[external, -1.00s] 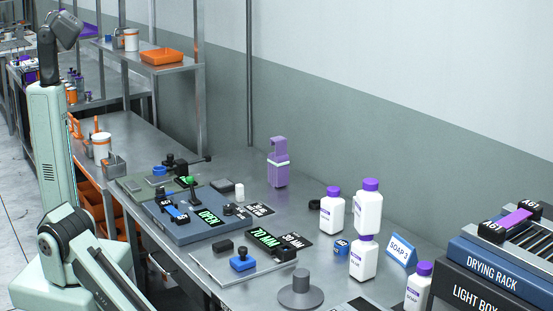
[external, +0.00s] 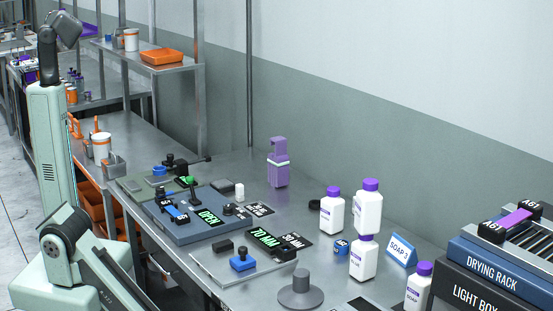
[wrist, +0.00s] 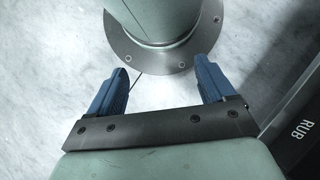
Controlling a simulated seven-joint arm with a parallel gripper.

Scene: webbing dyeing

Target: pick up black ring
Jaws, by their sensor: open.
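A small dark round thing (external: 315,204), which looks like the black ring, lies on the steel table just left of a white purple-capped bottle. It is small, and the bottle may hide part of it. Another small dark round piece (external: 230,209) sits on the blue-grey board. My gripper (wrist: 162,66) shows only in the wrist view. Its two blue fingers are wide apart with nothing between them. It points down at the pale floor beside my own base, away from the table. No ring shows in the wrist view.
A grey stand (external: 301,288) with an upright post is at the front.

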